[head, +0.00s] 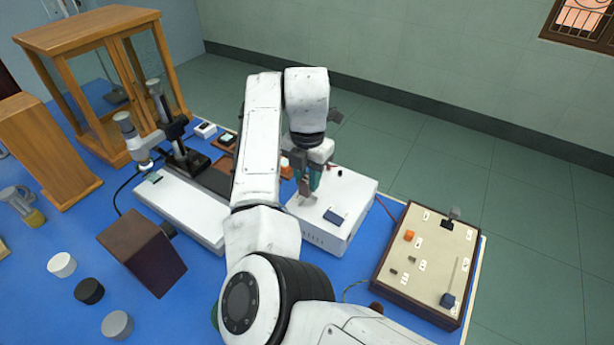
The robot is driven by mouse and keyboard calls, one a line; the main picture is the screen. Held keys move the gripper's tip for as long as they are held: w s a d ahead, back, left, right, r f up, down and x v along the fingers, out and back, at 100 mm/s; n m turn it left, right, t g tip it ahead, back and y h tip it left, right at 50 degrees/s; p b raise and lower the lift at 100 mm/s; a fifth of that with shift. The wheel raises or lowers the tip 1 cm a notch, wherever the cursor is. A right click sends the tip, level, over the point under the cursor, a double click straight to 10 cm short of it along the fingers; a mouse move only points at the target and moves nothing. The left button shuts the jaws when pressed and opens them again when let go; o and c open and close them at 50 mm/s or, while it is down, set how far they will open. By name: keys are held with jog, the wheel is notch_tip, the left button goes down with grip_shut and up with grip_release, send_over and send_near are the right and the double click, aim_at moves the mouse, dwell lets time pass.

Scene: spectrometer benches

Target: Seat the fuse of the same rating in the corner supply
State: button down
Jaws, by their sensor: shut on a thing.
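A white box (345,232), which looks like the supply, stands on the blue bench near its far edge. A dark blue block and a small dark knob are on its top. My gripper (308,188) points down over the left part of this top, its teal fingers close to a grey-brown patch or opening. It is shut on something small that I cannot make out. I cannot tell whether the fingers touch the box. No fuse or rating mark can be read. My arm hides part of the bench.
A wooden-edged panel (432,247) with small labelled parts, an orange block and a dark blue block stands at right. A white instrument (180,208), wooden glass case (120,80), brown box (142,250) and several round weights (90,291) stand left. A red lead runs beside the white box.

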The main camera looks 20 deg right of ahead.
jog(key=shift+f+b, duration=1.35)
jog(key=shift+b, duration=0.1)
jog(key=shift+f, duration=1.1)
jog(key=c, duration=0.8)
grip_release()
jog(key=shift+r, duration=0.1)
notch_tip(320, 180, up, 10)
jog(key=shift+r+p, duration=0.25)
jog(key=shift+p, duration=0.1)
